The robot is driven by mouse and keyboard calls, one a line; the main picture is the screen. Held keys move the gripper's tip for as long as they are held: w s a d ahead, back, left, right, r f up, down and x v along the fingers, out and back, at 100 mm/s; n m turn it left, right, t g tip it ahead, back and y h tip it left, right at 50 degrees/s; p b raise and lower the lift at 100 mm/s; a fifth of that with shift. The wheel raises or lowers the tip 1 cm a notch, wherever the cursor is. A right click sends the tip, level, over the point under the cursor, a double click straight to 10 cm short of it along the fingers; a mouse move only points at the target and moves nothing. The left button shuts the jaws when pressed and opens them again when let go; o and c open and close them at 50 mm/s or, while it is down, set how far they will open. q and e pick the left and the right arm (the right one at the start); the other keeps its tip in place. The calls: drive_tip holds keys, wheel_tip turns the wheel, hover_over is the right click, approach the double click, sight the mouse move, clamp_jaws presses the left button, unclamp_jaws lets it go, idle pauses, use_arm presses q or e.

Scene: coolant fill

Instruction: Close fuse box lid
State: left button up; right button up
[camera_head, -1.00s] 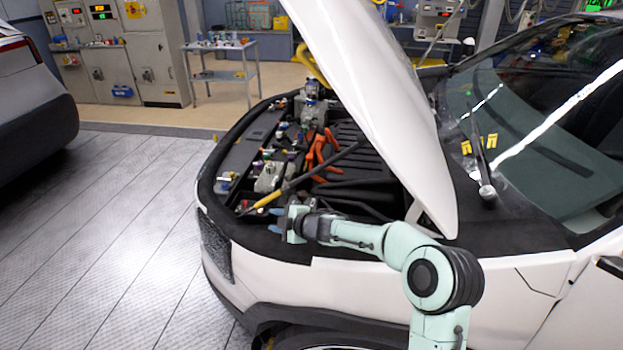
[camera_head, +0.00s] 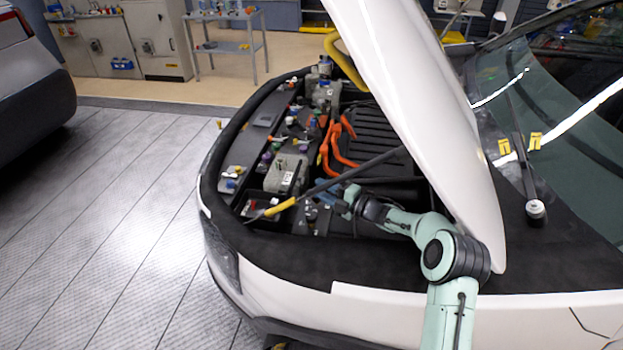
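The engine bay of the white car (camera_head: 400,302) is open under its raised hood (camera_head: 415,110). A fuse box lid cannot be told apart for certain among the small parts. A grey box-like unit (camera_head: 287,172) stands in the front part of the bay. A dark open compartment (camera_head: 257,208) lies at the bay's front left corner. My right gripper (camera_head: 326,195) is inside the bay's front edge, to the right of the grey unit, its fingers pointing left. Its fingers are small and blurred against the dark parts. My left gripper is out of view.
A dark hood prop with a yellow end (camera_head: 281,207) slants across the bay, close to my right gripper. Orange cables (camera_head: 337,145) lie behind it. The floor (camera_head: 120,230) left of the car is clear.

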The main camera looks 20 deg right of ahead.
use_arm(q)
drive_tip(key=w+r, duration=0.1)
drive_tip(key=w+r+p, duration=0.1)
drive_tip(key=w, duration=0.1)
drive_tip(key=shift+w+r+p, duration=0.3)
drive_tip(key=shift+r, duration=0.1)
use_arm(e)
drive_tip(key=x, duration=0.5)
drive_tip(key=shift+w, duration=0.35)
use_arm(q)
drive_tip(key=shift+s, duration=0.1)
use_arm(e)
drive_tip(key=shift+s, duration=0.1)
clamp_jaws()
drive_tip(key=shift+r, duration=0.1)
drive_tip(key=shift+a, duration=0.15)
